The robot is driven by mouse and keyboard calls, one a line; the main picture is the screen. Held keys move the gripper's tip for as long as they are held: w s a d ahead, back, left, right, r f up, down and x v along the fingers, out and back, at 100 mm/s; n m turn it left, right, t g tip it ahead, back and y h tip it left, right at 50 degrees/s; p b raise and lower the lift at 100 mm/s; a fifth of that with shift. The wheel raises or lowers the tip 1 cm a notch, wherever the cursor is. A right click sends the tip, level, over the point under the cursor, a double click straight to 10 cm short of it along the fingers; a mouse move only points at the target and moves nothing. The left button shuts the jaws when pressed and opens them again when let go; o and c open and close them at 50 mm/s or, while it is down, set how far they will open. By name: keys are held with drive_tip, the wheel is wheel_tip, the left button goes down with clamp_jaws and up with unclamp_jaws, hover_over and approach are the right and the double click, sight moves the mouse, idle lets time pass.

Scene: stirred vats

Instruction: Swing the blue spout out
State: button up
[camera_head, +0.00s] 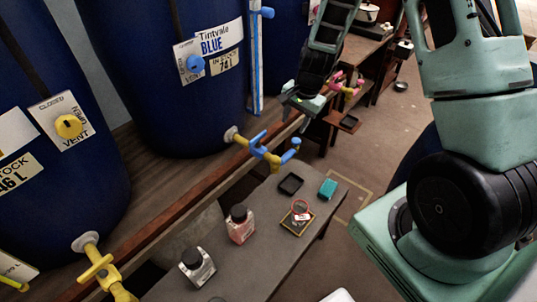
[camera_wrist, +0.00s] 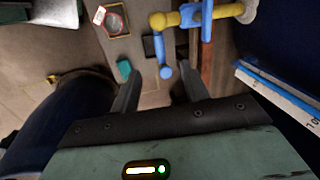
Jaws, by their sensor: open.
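The blue spout (camera_head: 289,153) is on the yellow tap of the Tintvale BLUE vat (camera_head: 205,105). It ends in a round blue knob. In the wrist view the blue spout (camera_wrist: 163,50) hangs down from the yellow pipe (camera_wrist: 188,16), with its knob showing between my fingers. A blue lever (camera_wrist: 207,20) crosses the pipe beside it. My gripper (camera_head: 302,112) is open above and behind the tap in the head view. In the wrist view my gripper (camera_wrist: 162,84) has one finger on each side of the knob; I cannot tell whether either touches it.
A low grey bench (camera_head: 262,225) stands below the tap. Another yellow tap (camera_head: 100,270) is at lower left. Open floor lies to the right.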

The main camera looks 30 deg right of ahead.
sight(286, 156)
drive_tip(key=shift+m, duration=0.5)
drive_tip(key=d+x, duration=0.1)
drive_tip(key=x, duration=0.5)
drive_tip(key=p+x, duration=0.1)
drive_tip(key=x, duration=0.5)
drive_tip(key=d+x, duration=0.1)
drive_tip(key=x, duration=0.5)
drive_tip(key=shift+w+d+f+p, duration=0.3)
drive_tip(key=shift+w+f+p, duration=0.05)
drive_tip(key=shift+f, duration=0.05)
drive_tip(key=shift+c, duration=0.3)
